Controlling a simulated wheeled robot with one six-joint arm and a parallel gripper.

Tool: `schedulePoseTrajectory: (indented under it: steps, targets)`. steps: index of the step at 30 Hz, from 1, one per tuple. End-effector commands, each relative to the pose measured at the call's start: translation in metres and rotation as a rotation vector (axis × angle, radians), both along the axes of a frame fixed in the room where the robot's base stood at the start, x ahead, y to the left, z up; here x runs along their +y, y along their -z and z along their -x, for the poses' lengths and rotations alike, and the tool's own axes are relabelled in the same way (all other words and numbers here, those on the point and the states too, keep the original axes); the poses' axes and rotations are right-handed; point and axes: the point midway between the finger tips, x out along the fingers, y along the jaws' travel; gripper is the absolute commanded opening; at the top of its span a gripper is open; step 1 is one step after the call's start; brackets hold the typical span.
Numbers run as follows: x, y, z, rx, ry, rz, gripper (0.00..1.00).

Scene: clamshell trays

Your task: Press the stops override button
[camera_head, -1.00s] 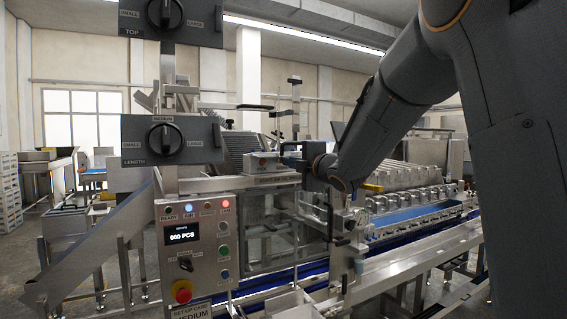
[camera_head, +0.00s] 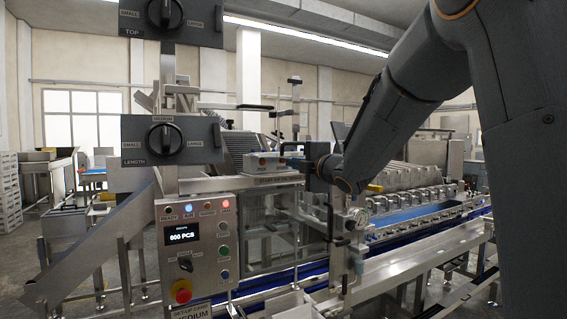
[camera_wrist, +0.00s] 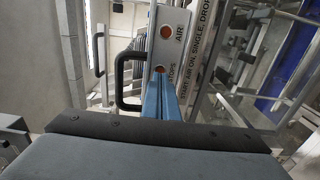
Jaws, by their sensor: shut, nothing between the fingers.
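In the wrist view a narrow metal panel carries two round orange-red buttons, one by the word AIR (camera_wrist: 165,32) and one by the word STOPS (camera_wrist: 160,68). My gripper (camera_wrist: 161,80) shows as blue fingers, shut and empty, pointing at the STOPS button from just below it in the picture. I cannot tell whether the tips touch it. In the head view the small button box (camera_head: 268,163) sits on top of the machine's clear guard. My gripper there is small and largely hidden by my wrist, just right of the box.
A black handle (camera_wrist: 122,80) stands left of the panel in the wrist view. A control panel (camera_head: 197,247) with a red emergency knob (camera_head: 182,291) stands at front left in the head view. LENGTH (camera_head: 165,139) and TOP (camera_head: 166,14) dials rise above it. A conveyor runs right.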

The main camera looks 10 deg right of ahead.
Motion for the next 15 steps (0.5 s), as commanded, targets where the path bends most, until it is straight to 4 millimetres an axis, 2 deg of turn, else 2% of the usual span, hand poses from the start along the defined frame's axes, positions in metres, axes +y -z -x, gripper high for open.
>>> schedulePoseTrajectory:
  steps: [15]
  targets:
    - [-0.012, -0.001, 0.035, -0.001, 0.002, 0.001, 0.00]
